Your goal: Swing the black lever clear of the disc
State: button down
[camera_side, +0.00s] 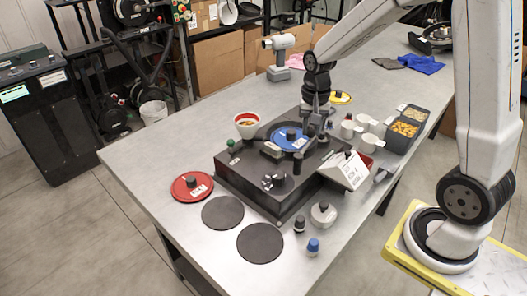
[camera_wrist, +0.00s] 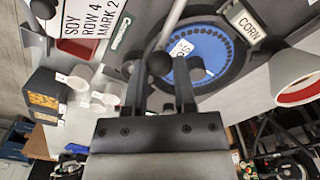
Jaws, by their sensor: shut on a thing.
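The blue disc (camera_side: 280,133) sits in the dark meter base (camera_side: 238,180); in the wrist view the disc (camera_wrist: 222,62) shows its ring of holes, a white label and a dark centre knob (camera_wrist: 197,69). The black lever's ball knob (camera_wrist: 160,63) is between the fingers of my gripper (camera_wrist: 160,70), and its thin rod (camera_wrist: 172,22) runs up past the disc's left edge. My gripper (camera_side: 308,138) is low over the meter beside the disc, shut on the lever. The side view hides the lever behind the fingers.
A white and red funnel (camera_side: 247,126) stands behind the meter's left part. A sloped white sign box (camera_side: 345,171) and white cups (camera_side: 367,143) are on the right. A red disc (camera_side: 192,186), two black discs (camera_side: 222,212) and small knobs lie in front.

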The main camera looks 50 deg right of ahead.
jog(key=shift+s+m, duration=0.7)
jog(key=shift+m, duration=0.4)
jog(key=shift+s+m, duration=0.7)
jog(key=shift+m, duration=0.4)
jog(key=shift+c, duration=2.1)
grip_release()
notch_tip(320, 180, up, 8)
jog(key=shift+f, duration=0.2)
